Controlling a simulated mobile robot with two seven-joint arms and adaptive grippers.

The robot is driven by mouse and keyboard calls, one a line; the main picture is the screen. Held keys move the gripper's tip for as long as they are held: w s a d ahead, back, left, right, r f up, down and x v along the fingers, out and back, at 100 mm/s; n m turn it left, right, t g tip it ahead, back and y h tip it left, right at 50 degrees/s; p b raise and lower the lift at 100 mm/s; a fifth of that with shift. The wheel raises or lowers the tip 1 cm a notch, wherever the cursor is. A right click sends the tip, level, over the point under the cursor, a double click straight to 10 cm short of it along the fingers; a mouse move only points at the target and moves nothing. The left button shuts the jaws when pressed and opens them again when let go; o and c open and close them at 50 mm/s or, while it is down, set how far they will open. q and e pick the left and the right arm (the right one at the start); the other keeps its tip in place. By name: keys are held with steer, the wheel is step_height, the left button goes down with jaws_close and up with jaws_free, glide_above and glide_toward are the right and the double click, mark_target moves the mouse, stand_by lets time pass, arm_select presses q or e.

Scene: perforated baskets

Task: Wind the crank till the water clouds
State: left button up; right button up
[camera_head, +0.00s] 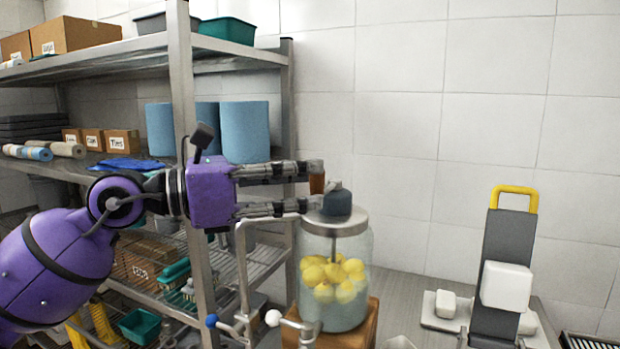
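A glass jar (335,245) with a metal lid (345,226) holds several yellow lemons (333,279) in pale, see-through liquid; the lemons show clearly. A dark cap-like crank housing (337,201) sits on the lid. A brown upright crank handle (317,183) stands just left of it. My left gripper (316,187) reaches in from the left, its two dark fingers spread one above the other. The handle is at the fingertips, between them in the picture; whether they touch it I cannot tell. My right gripper is out of view.
The jar stands on a wooden block (358,333). Metal taps with a blue and a white knob (273,318) are in front. A steel shelf (184,130) with boxes and blue rolls (246,132) is behind my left arm. A grey slicer-like stand with a yellow handle (514,192) is at right.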

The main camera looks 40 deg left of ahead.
arm_select(q)
steer(key=shift+x, duration=0.85)
jaws_close()
